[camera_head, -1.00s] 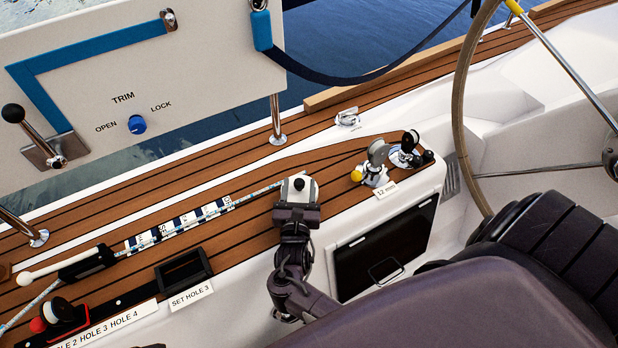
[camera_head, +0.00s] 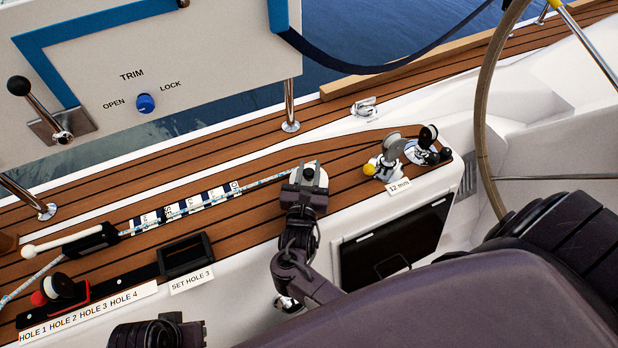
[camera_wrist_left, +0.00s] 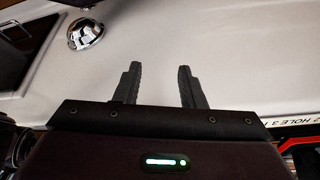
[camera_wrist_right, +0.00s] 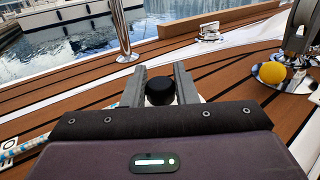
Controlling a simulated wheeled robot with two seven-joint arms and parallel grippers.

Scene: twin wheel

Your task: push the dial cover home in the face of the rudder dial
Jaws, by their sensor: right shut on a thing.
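I cannot make out the rudder dial or its dial cover in any view. My right gripper (camera_head: 308,174) is over the wooden side deck, at the end of the rope, in the head view. In the right wrist view, its fingers (camera_wrist_right: 159,84) are shut on a round black knob (camera_wrist_right: 160,92). The knob sits on a pale fitting, mostly hidden by the gripper. My left gripper (camera_wrist_left: 159,84) has its fingers apart and nothing between them. It is over a white surface in the left wrist view.
A white panel with a blue TRIM knob (camera_head: 145,103) stands at the upper left. A black tray (camera_head: 186,256) is in the deck beside the SET HOLE 3 label. Shackle-like fittings, one with a yellow ball (camera_head: 369,169), stand right of my right gripper. A wheel (camera_head: 484,110) rises at the right.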

